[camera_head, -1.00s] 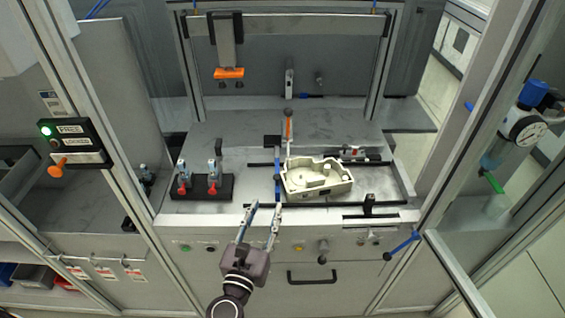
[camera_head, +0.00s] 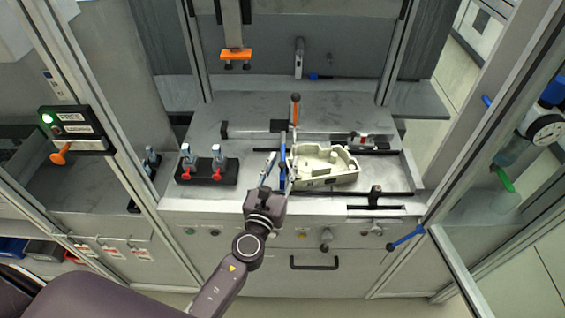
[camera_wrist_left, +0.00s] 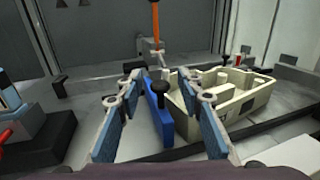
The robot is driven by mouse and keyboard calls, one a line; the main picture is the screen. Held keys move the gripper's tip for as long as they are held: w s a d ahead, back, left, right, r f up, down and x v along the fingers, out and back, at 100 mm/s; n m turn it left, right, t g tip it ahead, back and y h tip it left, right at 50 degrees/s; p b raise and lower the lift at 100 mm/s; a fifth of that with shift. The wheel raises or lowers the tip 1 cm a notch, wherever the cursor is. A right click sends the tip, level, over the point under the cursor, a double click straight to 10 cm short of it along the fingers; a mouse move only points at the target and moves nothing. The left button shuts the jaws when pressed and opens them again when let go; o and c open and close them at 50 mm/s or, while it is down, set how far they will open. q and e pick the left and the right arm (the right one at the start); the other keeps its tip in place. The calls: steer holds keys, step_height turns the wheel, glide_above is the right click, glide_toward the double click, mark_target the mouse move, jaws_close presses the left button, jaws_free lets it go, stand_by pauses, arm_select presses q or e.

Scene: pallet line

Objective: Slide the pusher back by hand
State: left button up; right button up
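The pusher, a narrow blue bar (camera_head: 283,147), stands against the left side of a cream housing (camera_head: 318,180) on the grey worktop. In the left wrist view the blue bar (camera_wrist_left: 158,118) has a black knob (camera_wrist_left: 160,87) on top, and the cream housing (camera_wrist_left: 237,92) is right of it. My left gripper (camera_head: 279,165) is open, with its fingers pointing towards the back of the bench. In the left wrist view its two blue-padded fingers (camera_wrist_left: 160,105) are apart on either side of the bar and knob. I cannot tell whether they touch it. My right gripper is out of view.
An orange-ended lever (camera_head: 295,108) rises behind the pusher. An orange-tipped part (camera_head: 236,53) hangs above.

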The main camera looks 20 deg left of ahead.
arm_select(q)
jaws_close()
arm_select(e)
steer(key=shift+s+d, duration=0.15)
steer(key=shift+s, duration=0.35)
